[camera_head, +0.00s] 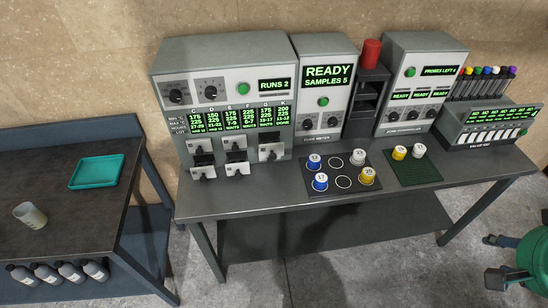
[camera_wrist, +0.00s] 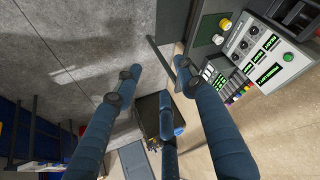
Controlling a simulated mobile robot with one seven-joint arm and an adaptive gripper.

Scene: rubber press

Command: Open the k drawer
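The grey press unit (camera_head: 222,75) stands at the left end of the long table in the head view. Its display (camera_head: 236,118) has lettered columns, with K at the far right. Several small drawer fronts with dark handles sit below the display; the rightmost front (camera_head: 270,150) lies under the G and K columns. The letters on the fronts are too small to read, so I cannot confirm which is K.
The long table (camera_head: 330,197) also bears a meter (camera_head: 324,85), a controller (camera_head: 422,85), a dark mat (camera_head: 341,197) with numbered cups and a vial unit (camera_head: 490,130). A left table (camera_head: 65,190) holds a teal tray (camera_head: 97,171) and a beaker (camera_head: 30,215). Floor shows between the tables.

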